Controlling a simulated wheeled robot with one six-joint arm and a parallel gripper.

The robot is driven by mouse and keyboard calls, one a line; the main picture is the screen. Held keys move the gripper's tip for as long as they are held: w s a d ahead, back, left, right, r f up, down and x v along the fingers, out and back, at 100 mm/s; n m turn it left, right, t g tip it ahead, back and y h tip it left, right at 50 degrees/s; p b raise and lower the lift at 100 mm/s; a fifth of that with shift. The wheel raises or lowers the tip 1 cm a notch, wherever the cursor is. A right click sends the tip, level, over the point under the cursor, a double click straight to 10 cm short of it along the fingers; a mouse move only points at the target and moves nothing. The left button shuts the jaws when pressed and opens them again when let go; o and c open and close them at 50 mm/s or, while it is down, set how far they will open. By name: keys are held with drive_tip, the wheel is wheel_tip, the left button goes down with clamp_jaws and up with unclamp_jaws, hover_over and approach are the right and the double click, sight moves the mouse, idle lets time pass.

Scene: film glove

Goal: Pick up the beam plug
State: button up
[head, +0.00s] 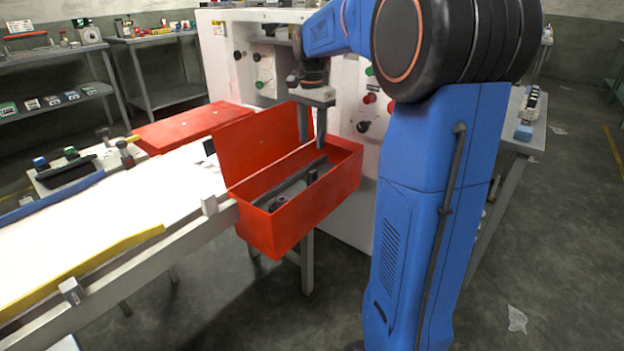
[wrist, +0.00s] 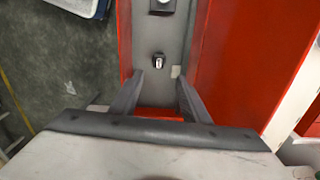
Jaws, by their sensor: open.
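An open red box (head: 320,212) holds a small dark upright piece (head: 312,176) and a low dark round piece (head: 277,204). I cannot tell for sure which one is the beam plug. In the wrist view, a small dark piece with a pale top (wrist: 157,61) sits on the grey box floor, just beyond my fingertips. Another dark piece (wrist: 162,5) is cut off by the top edge. My gripper (head: 313,135) points down over the box. Its fingers are apart, with nothing between them in the wrist view (wrist: 159,80).
The box's raised red lid (head: 262,146) stands on its left side, close to my gripper. A white panel with knobs (head: 262,62) stands behind. A white bench (head: 110,222) with a yellow strip (head: 95,262) lies to the left. A pale small patch (wrist: 176,72) shows by the right finger.

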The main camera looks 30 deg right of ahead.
sight(312, 171)
wheel_tip(312, 171, down, 12)
drive_tip(key=shift+s+f, duration=0.1)
drive_tip(key=shift+s, duration=0.05)
idle(0.5)
clamp_jaws()
